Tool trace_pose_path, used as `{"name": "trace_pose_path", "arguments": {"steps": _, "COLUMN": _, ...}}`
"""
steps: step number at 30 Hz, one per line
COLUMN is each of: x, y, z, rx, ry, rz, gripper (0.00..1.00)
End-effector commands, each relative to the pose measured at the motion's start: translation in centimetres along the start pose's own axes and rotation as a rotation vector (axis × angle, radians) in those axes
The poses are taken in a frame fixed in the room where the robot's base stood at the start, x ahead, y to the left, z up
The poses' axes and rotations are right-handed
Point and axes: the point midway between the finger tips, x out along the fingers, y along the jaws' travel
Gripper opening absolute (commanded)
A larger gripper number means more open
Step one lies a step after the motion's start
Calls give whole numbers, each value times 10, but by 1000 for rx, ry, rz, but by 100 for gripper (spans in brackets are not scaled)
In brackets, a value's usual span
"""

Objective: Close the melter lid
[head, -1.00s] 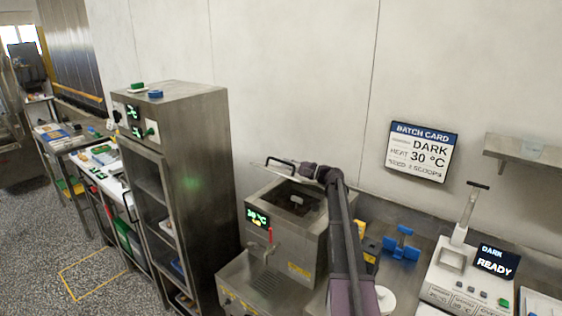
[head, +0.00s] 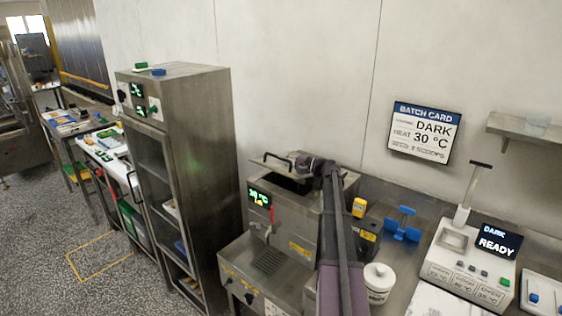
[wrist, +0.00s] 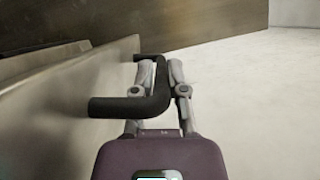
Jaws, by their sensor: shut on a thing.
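The melter (head: 303,222) is a steel box with a green display and a red-handled tap on its front. Its lid has a black bar handle (head: 272,158), which also shows in the wrist view (wrist: 140,104). My gripper (head: 299,166) is at the top of the melter, shut on the handle. In the wrist view my two fingers (wrist: 160,75) are on either side of the bar. The steel lid panel (wrist: 70,105) stands at left there. A dark gap (head: 288,183) shows below the handle, so the lid is not flat. My arm hides part of the melter's right side.
A tall steel cabinet (head: 190,130) stands close left of the melter. The wall is behind.

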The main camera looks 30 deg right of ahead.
Motion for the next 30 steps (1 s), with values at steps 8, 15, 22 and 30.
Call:
{"name": "trace_pose_path", "arguments": {"steps": 8, "x": -6, "y": -1, "z": 0, "rx": 0, "ry": 2, "rz": -2, "gripper": 52}}
{"name": "trace_pose_path", "arguments": {"steps": 15, "x": -7, "y": -1, "z": -1, "rx": 0, "ry": 5, "rz": -2, "gripper": 52}}
{"name": "trace_pose_path", "arguments": {"steps": 22, "x": -9, "y": -1, "z": -1, "rx": 0, "ry": 4, "rz": -2, "gripper": 52}}
{"name": "trace_pose_path", "arguments": {"steps": 30, "x": -21, "y": -2, "z": -1, "rx": 0, "ry": 6, "rz": -2, "gripper": 52}}
